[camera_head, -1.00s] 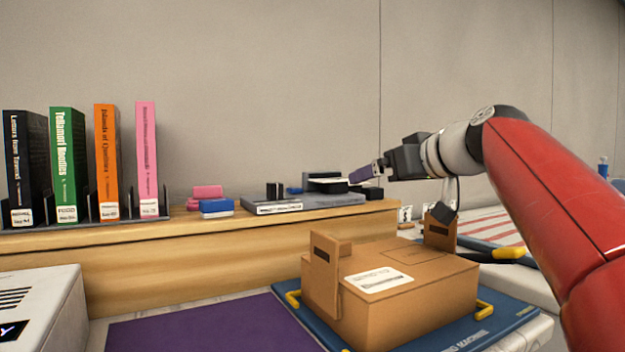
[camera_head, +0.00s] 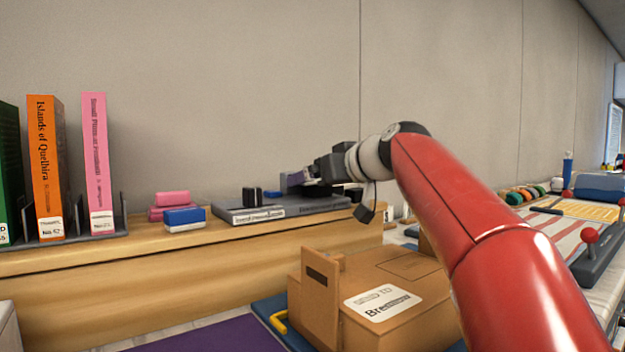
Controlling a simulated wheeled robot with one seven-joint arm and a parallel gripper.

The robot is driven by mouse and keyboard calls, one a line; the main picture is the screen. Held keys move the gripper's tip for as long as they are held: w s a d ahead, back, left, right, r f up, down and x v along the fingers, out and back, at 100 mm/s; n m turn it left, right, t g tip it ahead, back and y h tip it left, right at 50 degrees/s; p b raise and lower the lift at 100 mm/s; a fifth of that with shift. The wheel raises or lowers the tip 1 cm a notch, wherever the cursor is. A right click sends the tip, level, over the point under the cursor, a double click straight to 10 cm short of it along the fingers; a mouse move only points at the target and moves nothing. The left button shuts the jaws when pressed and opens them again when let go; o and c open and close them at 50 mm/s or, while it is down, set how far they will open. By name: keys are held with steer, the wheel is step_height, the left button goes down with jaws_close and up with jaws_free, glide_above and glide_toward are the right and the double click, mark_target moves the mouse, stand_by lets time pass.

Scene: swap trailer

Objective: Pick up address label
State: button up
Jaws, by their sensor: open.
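A white label (camera_head: 383,303) with dark lettering lies flat on top of a cardboard box (camera_head: 400,335) at the lower middle. Another white printed strip (camera_head: 258,215) is on the front edge of a flat grey unit (camera_head: 325,205) on the wooden ledge. I cannot tell for certain which is the address label. My gripper (camera_head: 299,177) is open over the right part of the grey unit, away from the box. Its fingers are small and partly merge with dark parts there, so contact cannot be told. My red arm covers the box's right side.
Pink and blue-white blocks (camera_head: 184,217) lie on the ledge (camera_head: 150,265), left of the grey unit. Upright books (camera_head: 97,165) stand further left. A raised cardboard flap (camera_head: 318,290) rises at the box's left. A red-knobbed lever unit (camera_head: 598,255) is at right.

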steer(key=shift+w+a+f, duration=0.2)
steer(key=shift+w+a, duration=0.1)
steer(key=shift+w, duration=0.2)
steer(key=shift+c, duration=0.4)
steer(key=c, duration=0.9)
steer(key=shift+o, duration=0.2)
